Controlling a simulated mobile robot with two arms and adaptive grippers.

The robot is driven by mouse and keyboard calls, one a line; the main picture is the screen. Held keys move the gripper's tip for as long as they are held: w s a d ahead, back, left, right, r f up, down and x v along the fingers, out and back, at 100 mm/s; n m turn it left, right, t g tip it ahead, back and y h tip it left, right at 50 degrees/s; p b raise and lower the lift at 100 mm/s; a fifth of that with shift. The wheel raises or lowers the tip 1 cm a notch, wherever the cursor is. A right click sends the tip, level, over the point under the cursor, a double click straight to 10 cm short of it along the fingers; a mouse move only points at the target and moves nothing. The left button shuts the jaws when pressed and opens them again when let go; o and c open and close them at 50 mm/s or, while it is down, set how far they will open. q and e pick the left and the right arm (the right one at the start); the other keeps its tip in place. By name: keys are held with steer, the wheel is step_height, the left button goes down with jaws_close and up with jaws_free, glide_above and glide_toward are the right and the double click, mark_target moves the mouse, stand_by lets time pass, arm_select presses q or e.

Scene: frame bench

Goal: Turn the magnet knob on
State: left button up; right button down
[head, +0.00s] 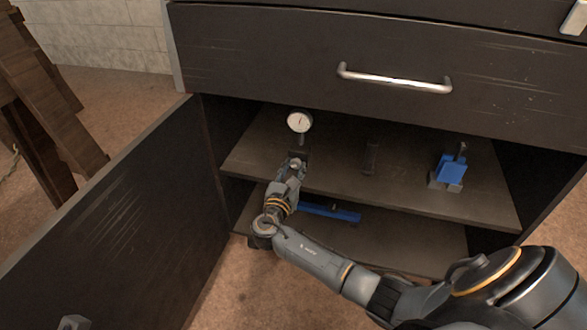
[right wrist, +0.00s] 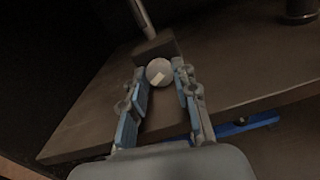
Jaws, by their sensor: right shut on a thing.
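The magnet knob (right wrist: 159,71) is a round grey knob with a pale mark on its face. It sits on the front of a dark magnetic base (right wrist: 157,47), from which a post (right wrist: 143,18) rises. In the head view the base (head: 299,153) stands on the upper shelf at the left, with a white dial gauge (head: 299,122) above it. My right gripper (head: 295,165) reaches in from the front. In the right wrist view its fingers (right wrist: 161,84) are shut on the knob, one at each side. My left gripper is not in view.
The cabinet's left door (head: 120,215) stands open. A drawer with a metal handle (head: 395,80) is above the shelf (head: 400,193). A blue device (head: 450,170) and a dark cylinder (head: 371,157) stand to the right. A blue bar (head: 330,212) lies on the lower shelf.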

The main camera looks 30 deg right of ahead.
steer(key=shift+m, duration=2.6)
steer(key=c, duration=1)
jaws_free()
steer(key=shift+s+a+f, duration=0.1)
steer(key=shift+r+v, duration=0.2)
steer(key=shift+v, duration=3.7)
